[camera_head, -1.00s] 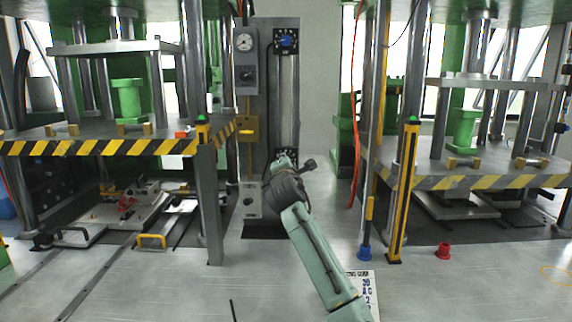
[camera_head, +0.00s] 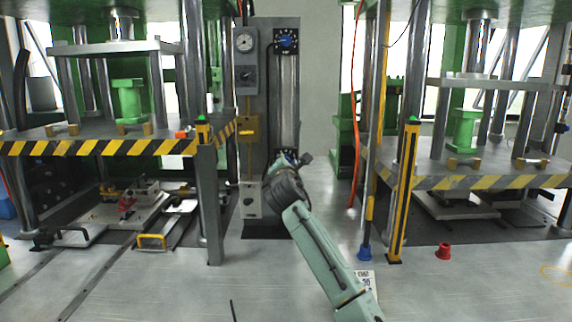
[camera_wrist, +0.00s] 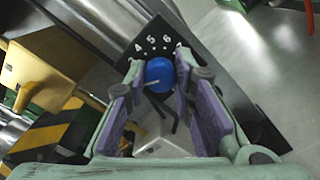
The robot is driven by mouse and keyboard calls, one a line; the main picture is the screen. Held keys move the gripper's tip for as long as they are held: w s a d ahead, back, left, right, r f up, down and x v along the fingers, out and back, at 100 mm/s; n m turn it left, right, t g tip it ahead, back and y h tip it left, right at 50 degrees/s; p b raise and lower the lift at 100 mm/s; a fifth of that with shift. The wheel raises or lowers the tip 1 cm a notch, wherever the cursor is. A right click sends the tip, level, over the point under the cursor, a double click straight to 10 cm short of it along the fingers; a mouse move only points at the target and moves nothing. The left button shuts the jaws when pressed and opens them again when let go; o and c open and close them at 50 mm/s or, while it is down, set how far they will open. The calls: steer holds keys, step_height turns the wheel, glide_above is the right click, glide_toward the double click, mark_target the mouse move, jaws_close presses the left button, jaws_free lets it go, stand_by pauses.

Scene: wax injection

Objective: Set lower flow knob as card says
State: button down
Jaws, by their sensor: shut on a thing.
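The lower flow knob (camera_wrist: 159,74) is blue with a pale pointer mark. It sits on a black dial plate (camera_wrist: 170,44), where the numbers 4, 5 and 6 show beyond it. In the wrist view my gripper (camera_wrist: 163,78) has its fingers on either side of the knob, shut on it. The pale mark lies toward the left of the knob; the numbers beside it are hidden. In the head view my arm hides most of this dial. The card (camera_head: 366,281) is partly covered by my arm and its text is too small to read.
Presses with striped edges stand left and right. A yellow post (camera_head: 404,190) and red hose (camera_head: 356,120) are right of my arm. The floor in front is mostly clear.

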steer(key=c, duration=1.4)
jaws_free()
steer(key=shift+o, duration=0.2)
steer(key=s, duration=1.2)
